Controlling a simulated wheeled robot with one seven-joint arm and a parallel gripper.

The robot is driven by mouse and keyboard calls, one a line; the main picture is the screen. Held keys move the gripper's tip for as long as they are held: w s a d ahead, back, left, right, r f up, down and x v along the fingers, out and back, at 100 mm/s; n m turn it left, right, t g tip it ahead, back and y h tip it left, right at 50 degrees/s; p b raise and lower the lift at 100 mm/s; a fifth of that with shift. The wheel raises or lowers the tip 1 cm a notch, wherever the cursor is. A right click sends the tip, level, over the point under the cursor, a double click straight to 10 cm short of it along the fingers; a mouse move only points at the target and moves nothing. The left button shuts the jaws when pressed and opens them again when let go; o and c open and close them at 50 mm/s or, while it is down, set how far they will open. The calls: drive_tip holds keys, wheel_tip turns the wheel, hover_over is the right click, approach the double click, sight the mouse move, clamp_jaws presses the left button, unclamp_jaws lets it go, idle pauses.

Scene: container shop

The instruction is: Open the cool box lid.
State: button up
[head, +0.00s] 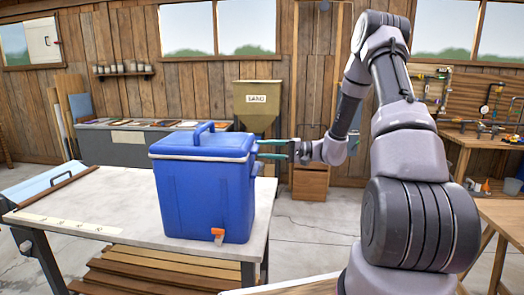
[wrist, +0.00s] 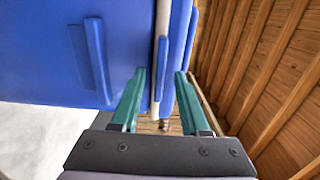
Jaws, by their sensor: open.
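The blue cool box (head: 205,195) stands upright on a pale table, with an orange spigot low on its front. Its blue lid (head: 190,145) is shut, with a raised carry handle on top and a pale rim line under it. My gripper (head: 259,149) is open at the box's right side, its teal fingers pointing left, one above the other. In the wrist view, my gripper (wrist: 160,78) has its fingers on either side of the pale rim and a blue tab at the lid edge (wrist: 180,45). I cannot tell whether they touch it. A side grip (wrist: 88,55) shows on the box wall.
The pale table (head: 110,195) has bare room left of the box, with a ruler strip and a dark bar near its left end. A sand bin (head: 257,105) stands behind. A wooden workbench (head: 500,212) is at the right.

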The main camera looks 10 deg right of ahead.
drive_tip(key=shift+w+a, duration=0.2)
drive_tip(key=shift+a, duration=0.4)
clamp_jaws()
idle(1.1)
